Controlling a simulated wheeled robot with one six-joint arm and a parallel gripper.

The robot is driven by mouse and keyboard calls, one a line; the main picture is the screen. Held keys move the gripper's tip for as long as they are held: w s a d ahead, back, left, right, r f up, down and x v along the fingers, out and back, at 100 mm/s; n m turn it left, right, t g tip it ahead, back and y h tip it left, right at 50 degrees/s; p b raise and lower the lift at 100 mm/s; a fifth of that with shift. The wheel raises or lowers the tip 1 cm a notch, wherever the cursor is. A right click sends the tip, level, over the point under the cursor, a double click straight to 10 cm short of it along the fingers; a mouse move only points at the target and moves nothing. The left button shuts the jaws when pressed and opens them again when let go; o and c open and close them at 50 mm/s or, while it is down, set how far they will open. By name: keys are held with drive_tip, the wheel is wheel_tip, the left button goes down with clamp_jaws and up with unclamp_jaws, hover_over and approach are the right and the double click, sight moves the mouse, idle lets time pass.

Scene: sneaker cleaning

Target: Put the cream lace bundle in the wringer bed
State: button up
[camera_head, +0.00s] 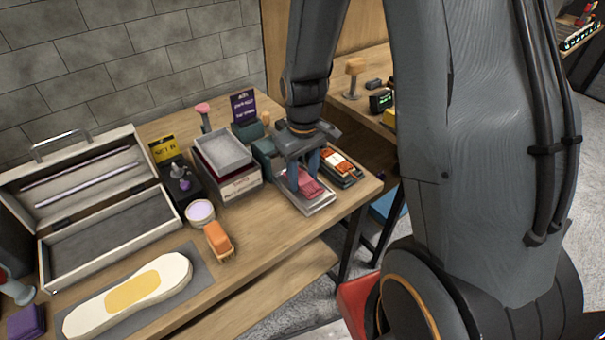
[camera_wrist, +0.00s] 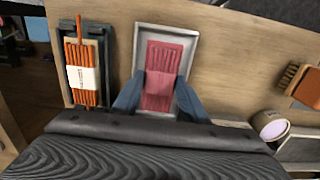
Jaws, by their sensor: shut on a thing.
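My gripper (camera_head: 303,174) points down at the table's right end, its blue fingers shut on a pink-red ribbed lace bundle (camera_head: 310,188). The wrist view shows this bundle (camera_wrist: 163,62) lying in a shallow pale metal tray (camera_wrist: 191,42), with a finger on each side. The tray (camera_head: 321,207) also shows in the head view. I see no plainly cream lace bundle. An orange lace bundle with a cream band (camera_wrist: 84,78) lies on a dark-framed board (camera_wrist: 67,45) beside the tray. I cannot tell which part is the wringer bed.
A grey bin (camera_head: 222,152) on a box, a green device (camera_head: 262,150) and a dark sign (camera_head: 243,106) stand close to the gripper. An orange brush (camera_head: 218,240), a round tub (camera_head: 200,212) and an open case (camera_head: 105,225) are further left. The table's front edge is near.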

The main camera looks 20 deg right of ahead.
sight(303, 180)
drive_tip(key=o, duration=1.1)
wheel_tip(303, 180, up, 13)
drive_tip(key=b, duration=0.2)
drive_tip(key=s+f+m+t, duration=0.1)
drive_tip(key=s+f+m, duration=0.2)
drive_tip(key=s, duration=0.6)
drive_tip(key=shift+s+a+f+m, duration=0.2)
drive_tip(key=shift+f+m, duration=0.1)
drive_tip(key=shift+f, duration=0.45)
